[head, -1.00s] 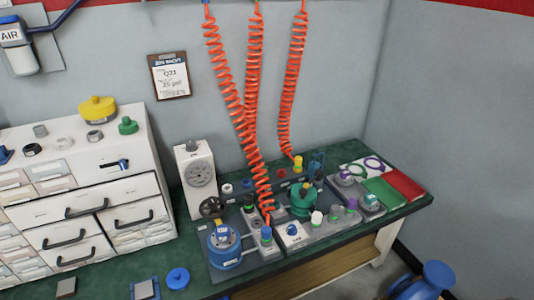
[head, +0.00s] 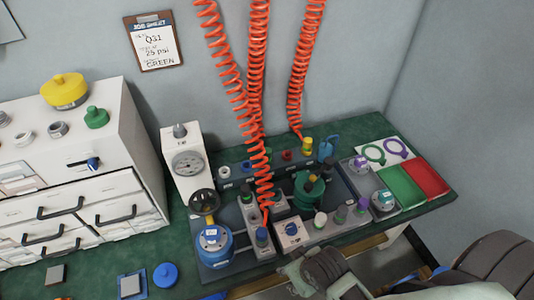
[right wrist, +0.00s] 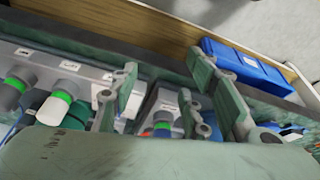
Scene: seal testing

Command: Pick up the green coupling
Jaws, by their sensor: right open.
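Several green parts show, and I cannot tell for sure which is the green coupling. In the head view a green vessel (head: 309,192) with a dark fitting on top stands in the grey bench fixture. A white-topped fitting with a green band (head: 320,219) stands in front of it. In the right wrist view a grey fitting (right wrist: 14,92) and a white one (right wrist: 57,107) have green bands. My right gripper (head: 296,268) is at the bench's front edge, apart from these parts. Its open fingers (right wrist: 175,95) hold nothing. My left gripper is not in view.
Orange coiled hoses (head: 258,60) hang over the fixture. A blue pump (head: 213,246) and a gauge box (head: 186,163) stand left of it. Green (head: 402,187) and red (head: 427,177) trays lie at right. A green knobbed part (head: 96,117) sits on the drawer cabinet (head: 85,180).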

